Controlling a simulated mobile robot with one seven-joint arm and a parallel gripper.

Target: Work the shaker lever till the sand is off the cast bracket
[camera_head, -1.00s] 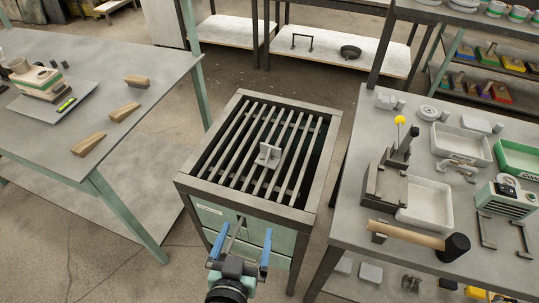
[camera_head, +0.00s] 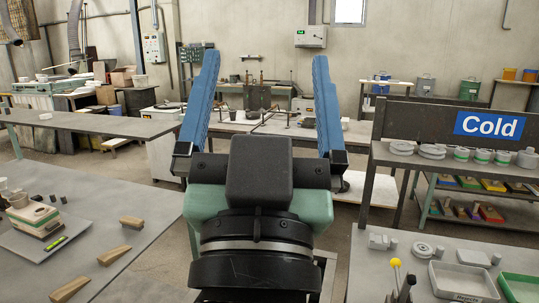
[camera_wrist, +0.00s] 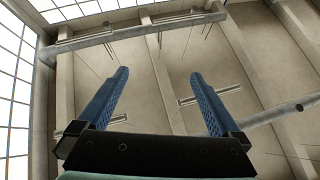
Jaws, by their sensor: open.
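My gripper (camera_head: 264,62) is raised high and close in the head view, its two blue fingers spread wide and pointing up, with nothing between them. In the wrist view my gripper (camera_wrist: 158,76) is open and empty against the ceiling. A lever with a yellow ball knob (camera_head: 396,263) stands on the right bench, low in the head view, well away to the right of my gripper. I cannot tell whether it is the shaker lever. The cast bracket and the grate's bars are not visible now; my arm covers the middle of the lower view.
The right bench (camera_head: 365,245) holds trays (camera_head: 462,283) and small castings. Behind it is a rack with a blue "Cold" sign (camera_head: 489,125). The left bench (camera_head: 150,200) holds wooden wedges (camera_head: 113,255) and a scale-like device (camera_head: 35,222). The wrist view shows ceiling beams (camera_wrist: 135,36).

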